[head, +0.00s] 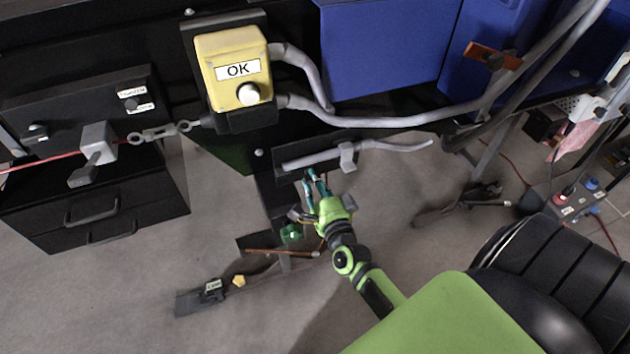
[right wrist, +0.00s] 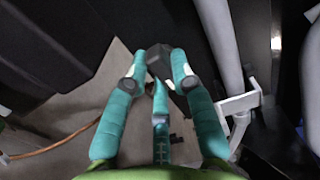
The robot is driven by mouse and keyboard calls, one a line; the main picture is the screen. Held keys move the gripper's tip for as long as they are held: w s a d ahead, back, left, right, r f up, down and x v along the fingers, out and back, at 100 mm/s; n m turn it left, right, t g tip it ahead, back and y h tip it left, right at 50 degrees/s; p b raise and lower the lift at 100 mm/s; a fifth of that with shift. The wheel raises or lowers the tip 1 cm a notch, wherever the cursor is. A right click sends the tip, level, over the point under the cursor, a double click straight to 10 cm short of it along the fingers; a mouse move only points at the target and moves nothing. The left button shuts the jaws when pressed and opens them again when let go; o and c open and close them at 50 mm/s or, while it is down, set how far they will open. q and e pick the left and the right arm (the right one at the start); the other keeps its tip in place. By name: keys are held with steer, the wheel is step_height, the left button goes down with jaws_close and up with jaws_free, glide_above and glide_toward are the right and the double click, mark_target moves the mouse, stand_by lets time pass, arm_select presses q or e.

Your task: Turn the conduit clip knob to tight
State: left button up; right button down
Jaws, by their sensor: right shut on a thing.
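My right gripper (head: 312,174) reaches up to the lower edge of a black mounting plate (head: 290,148) below the yellow box. In the right wrist view, the fingers of the right gripper (right wrist: 158,68) close from both sides on a small dark knob (right wrist: 158,58), with a third finger below. The fingers hide part of the knob, and its setting cannot be read. A grey conduit (head: 310,158) lies along the plate, held by a light grey clip (head: 347,157) to the right of the gripper. The clip also shows in the wrist view (right wrist: 241,105). My left gripper is not in view.
A yellow box (head: 228,62) marked OK with a white button stands above. Thick grey conduits (head: 400,121) run right from it. A green handle (head: 291,233), a copper-coloured rod and a low black pedal-like unit (head: 200,299) lie below. Black drawers (head: 95,208) stand left.

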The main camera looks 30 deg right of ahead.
steer(key=shift+d+r+m, duration=0.1)
steer(key=shift+r+m, duration=0.1)
steer(key=shift+m, duration=0.1)
steer(key=c, duration=1)
jaws_free()
steer(key=shift+w+f, duration=0.1)
steer(key=shift+c, duration=0.2)
steer(key=v, duration=1.2)
